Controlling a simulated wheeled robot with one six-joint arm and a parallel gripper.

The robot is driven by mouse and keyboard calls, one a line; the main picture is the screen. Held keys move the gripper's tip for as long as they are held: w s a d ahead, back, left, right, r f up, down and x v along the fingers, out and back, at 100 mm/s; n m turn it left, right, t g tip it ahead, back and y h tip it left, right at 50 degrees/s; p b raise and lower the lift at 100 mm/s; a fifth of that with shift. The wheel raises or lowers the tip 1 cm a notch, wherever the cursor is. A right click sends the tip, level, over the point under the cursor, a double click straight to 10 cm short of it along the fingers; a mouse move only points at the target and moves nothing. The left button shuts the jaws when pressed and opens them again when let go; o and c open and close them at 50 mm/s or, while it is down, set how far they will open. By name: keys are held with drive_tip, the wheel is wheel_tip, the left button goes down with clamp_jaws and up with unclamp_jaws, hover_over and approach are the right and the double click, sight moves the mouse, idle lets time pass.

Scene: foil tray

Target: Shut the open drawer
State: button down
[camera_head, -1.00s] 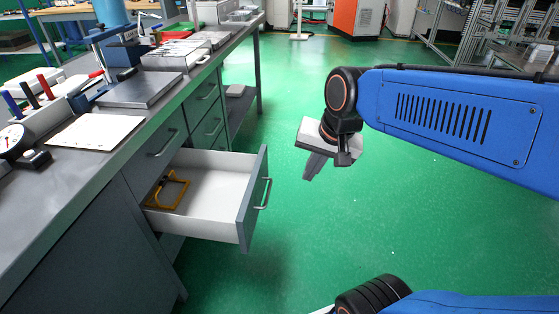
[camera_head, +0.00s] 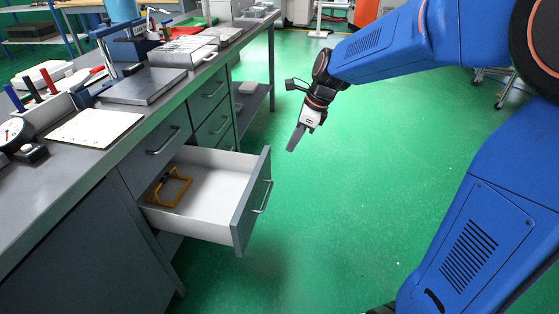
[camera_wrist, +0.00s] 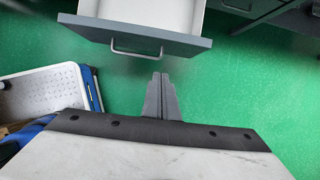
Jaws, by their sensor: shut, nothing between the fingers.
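The open drawer (camera_head: 208,190) juts out from the grey workbench, with a white inside and a grey front with a bar handle (camera_head: 262,197). A yellow-brown frame-like object (camera_head: 170,187) lies inside it. My gripper (camera_head: 292,147) is shut and empty, pointing down, to the right of the drawer front and apart from it. In the wrist view the drawer front (camera_wrist: 140,35) spans the top with its handle (camera_wrist: 135,48), and my gripper's closed fingertips (camera_wrist: 160,76) are just below and right of the handle, with a gap visible.
The workbench (camera_head: 95,160) carries a white sheet (camera_head: 94,128), a metal plate (camera_head: 143,86), a dial gauge (camera_head: 12,132) and coloured-handled tools. Closed drawers (camera_head: 210,98) sit beyond the open one. The green floor (camera_head: 350,190) right of the drawer is clear.

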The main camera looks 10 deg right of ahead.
drive_tip(key=x, duration=0.3)
drive_tip(key=a+x, duration=0.1)
drive_tip(key=x, duration=0.3)
drive_tip(key=w+a+r+x, duration=0.1)
drive_tip(key=x, duration=0.3)
drive_tip(key=shift+w+a+f, duration=0.1)
drive_tip(key=shift+a+f, duration=0.05)
drive_tip(key=shift+a, duration=0.1)
drive_tip(key=shift+w+a, duration=0.15)
drive_tip(key=shift+a, duration=0.25)
drive_tip(key=w+a, duration=0.4)
drive_tip(key=a, duration=0.7)
drive_tip(key=w+a, duration=0.4)
drive_tip(key=a, duration=0.6)
drive_tip(key=shift+a, duration=0.4)
drive_tip(key=shift+d, duration=0.1)
